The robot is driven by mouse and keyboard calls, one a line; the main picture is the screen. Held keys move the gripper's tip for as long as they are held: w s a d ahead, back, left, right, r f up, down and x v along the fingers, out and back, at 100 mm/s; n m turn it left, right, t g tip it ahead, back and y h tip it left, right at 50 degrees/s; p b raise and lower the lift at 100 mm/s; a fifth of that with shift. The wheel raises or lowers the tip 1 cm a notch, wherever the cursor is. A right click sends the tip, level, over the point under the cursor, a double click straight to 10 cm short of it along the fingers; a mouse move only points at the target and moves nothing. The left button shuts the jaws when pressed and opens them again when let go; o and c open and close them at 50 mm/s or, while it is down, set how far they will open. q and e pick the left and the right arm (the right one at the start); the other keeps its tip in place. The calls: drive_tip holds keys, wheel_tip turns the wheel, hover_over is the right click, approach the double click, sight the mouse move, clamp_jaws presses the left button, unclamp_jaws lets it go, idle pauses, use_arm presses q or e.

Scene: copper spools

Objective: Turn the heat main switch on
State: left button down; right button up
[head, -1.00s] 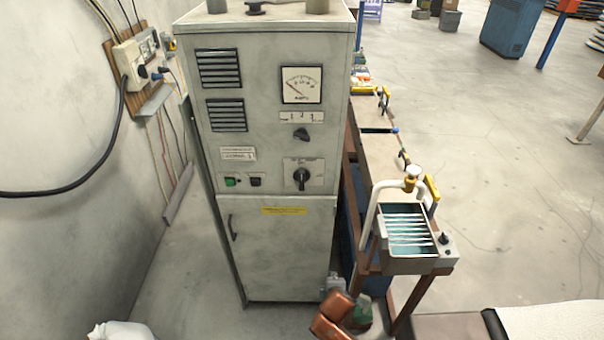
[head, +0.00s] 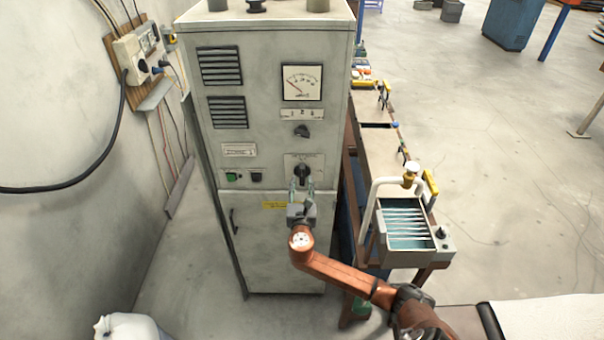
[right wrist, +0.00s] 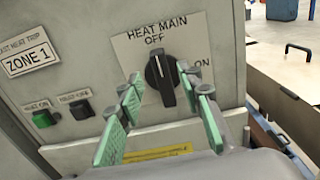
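The heat main switch (head: 303,173) is a black rotary knob on a pale plate on the grey cabinet (head: 270,240). In the right wrist view the knob (right wrist: 160,79) stands near upright, its upper end toward the word OFF; ON is printed to its right. My right gripper (head: 301,187) is open and empty, just below the knob in the head view. In the right wrist view its green-padded fingers (right wrist: 165,92) are spread, pointing toward the knob; contact cannot be told. My left gripper is not in view.
A green button (head: 232,177) and a black switch (head: 256,177) sit left of the knob. Above are another black knob (head: 302,131) and a dial gauge (head: 302,82). A bath with a pipe (head: 405,225) stands close on the right.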

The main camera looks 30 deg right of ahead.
sight(302, 174)
drive_tip(key=shift+p+x, duration=0.3)
drive_tip(key=shift+x, duration=2.35)
drive_tip(key=shift+c, duration=0.6)
clamp_jaws()
